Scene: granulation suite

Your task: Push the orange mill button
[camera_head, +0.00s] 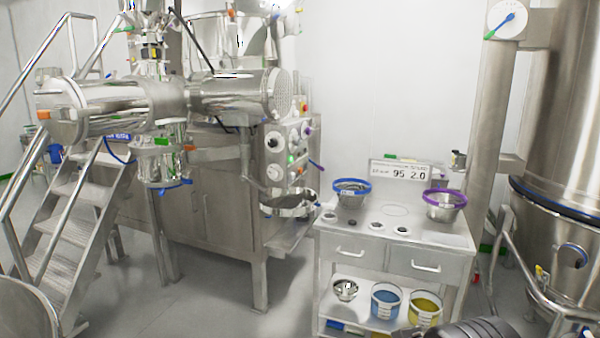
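A control panel (287,156) with several knobs and small buttons is on the right end of the steel machine, left of centre. A small orange spot (299,171) shows low on this panel, near a green one (291,159). It is too small to tell for sure whether it is the orange mill button. I cannot make out my gripper. Only a dark rounded part, likely of my arm, shows at the bottom edge, right of centre, far from the panel.
A steel cabinet (346,245) with blue-rimmed and purple-rimmed bowls and a scale display (400,172) stands right of the panel. A steel pan (288,203) juts out below the panel. Stairs (75,215) are left; a large vessel (565,120) is right. Floor is clear before the machine.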

